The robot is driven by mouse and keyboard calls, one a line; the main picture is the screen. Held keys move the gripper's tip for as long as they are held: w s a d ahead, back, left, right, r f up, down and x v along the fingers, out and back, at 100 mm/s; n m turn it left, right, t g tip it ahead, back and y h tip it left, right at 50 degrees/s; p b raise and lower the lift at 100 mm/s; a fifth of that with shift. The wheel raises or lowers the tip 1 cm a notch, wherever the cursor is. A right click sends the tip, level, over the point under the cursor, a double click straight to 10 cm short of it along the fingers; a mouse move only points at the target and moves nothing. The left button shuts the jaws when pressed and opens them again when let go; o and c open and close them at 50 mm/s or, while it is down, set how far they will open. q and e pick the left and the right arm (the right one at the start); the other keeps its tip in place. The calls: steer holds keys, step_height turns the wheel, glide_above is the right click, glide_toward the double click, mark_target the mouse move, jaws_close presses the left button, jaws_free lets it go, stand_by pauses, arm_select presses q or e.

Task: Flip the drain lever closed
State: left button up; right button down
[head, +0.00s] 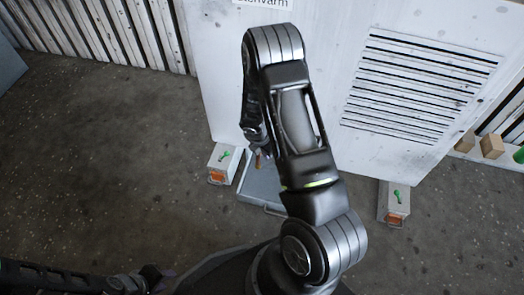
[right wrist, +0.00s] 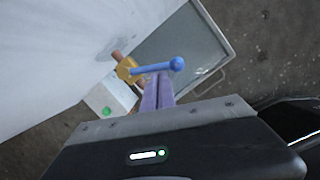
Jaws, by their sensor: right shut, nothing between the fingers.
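The drain lever (right wrist: 155,68) is a blue bar with a round knob, on a brass valve (right wrist: 127,69) at the end of a copper pipe (right wrist: 117,55) from the white housing. My right gripper (right wrist: 157,82) is shut and empty. Its purple fingertips are just below the lever in the right wrist view, close to the knob; I cannot tell whether they touch. In the head view my right arm mostly hides this spot. My left gripper (head: 142,280) is low at the bottom left of the head view, far from the valve; its fingers are unclear.
A grey tray (head: 260,189) with a handle lies on the floor below the valve. Wooden blocks (head: 492,146) lie far right. The left floor is clear.

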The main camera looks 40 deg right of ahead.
steer(key=d+n, duration=0.1)
steer(key=n, duration=0.1)
steer(key=d+n+t, duration=0.1)
steer(key=n, duration=0.1)
steer(key=shift+s, duration=0.2)
arm_select(q)
steer(key=shift+d+r, duration=0.3)
steer(key=shift+d, duration=0.15)
arm_select(e)
steer(key=shift+w+d, duration=0.1)
steer(key=shift+d, duration=0.4)
